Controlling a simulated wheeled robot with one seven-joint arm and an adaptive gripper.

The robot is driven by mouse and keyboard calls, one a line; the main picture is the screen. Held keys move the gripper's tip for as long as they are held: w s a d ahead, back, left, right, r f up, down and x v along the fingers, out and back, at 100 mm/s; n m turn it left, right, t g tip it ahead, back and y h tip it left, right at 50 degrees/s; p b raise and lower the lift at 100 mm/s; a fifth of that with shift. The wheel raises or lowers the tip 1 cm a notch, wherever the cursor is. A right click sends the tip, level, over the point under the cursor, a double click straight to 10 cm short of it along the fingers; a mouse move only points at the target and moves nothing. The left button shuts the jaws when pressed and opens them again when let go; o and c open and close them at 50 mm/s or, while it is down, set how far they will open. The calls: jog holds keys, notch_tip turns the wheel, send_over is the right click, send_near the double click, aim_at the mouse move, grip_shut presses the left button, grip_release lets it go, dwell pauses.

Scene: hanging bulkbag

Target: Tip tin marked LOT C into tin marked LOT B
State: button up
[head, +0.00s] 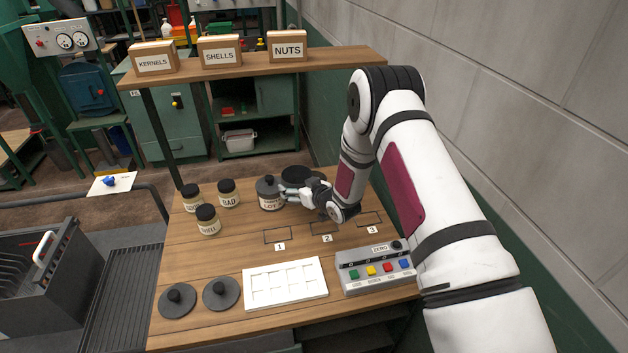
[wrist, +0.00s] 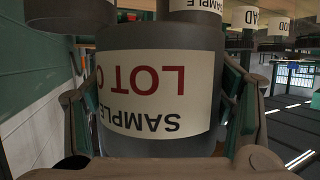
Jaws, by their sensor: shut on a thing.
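A grey tin (head: 268,188) stands on the table at the back, with a cream label reading LOT. In the wrist view, the tin (wrist: 160,90) fills the middle, its label upside down, reading SAMPLE LOT and a partly hidden round letter that looks like C. My gripper (head: 285,194) is shut on it, a finger on each side. Its top is dark with what looks like a small knob. A second dark round tin top (head: 295,174) is just behind right. A third dark top lies further right, partly hidden by my gripper. No LOT B label is readable.
Several black-lidded jars (head: 207,219) stand left of the tins. Two grey knobbed lids (head: 178,300) lie front left. A white tray (head: 285,285) and a button box (head: 376,267) are in front. A shelf (head: 250,66) with labelled boxes spans above. The middle left of the table is clear.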

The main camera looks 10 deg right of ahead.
aim_at(297, 185)
jog(key=s+r, duration=0.1)
jog(key=s, duration=0.2)
jog(key=s+r, duration=0.1)
jog(key=s, duration=0.1)
jog(key=shift+a+r, duration=0.3)
jog(key=shift+a, duration=0.1)
